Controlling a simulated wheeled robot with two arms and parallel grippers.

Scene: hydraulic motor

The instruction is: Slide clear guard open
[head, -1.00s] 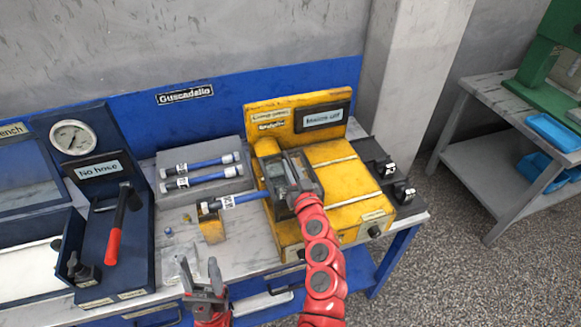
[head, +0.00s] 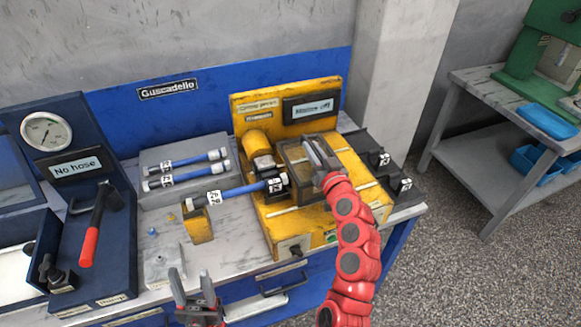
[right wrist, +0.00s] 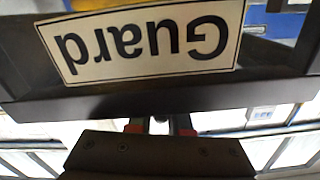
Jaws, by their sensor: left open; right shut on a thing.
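The clear guard (head: 294,160), a dark-framed see-through box, sits on the yellow machine (head: 357,168), right of its black block (head: 264,165). In the right wrist view the dark frame of the guard (right wrist: 25,85) carries a "Guard" label that reads upside down. My right gripper (head: 320,152) is shut on the guard at its right side; the red-marked fingers (right wrist: 160,126) meet its edge, and the exact grip is partly hidden. My left gripper (head: 192,292) is open and empty, low in front of the bench, away from the guard.
A blue hose (head: 235,190) runs from a yellow support (head: 198,226) to the black block. More hoses lie on a grey rack (head: 148,162) behind. Black fittings (head: 378,158) stand right of the machine.

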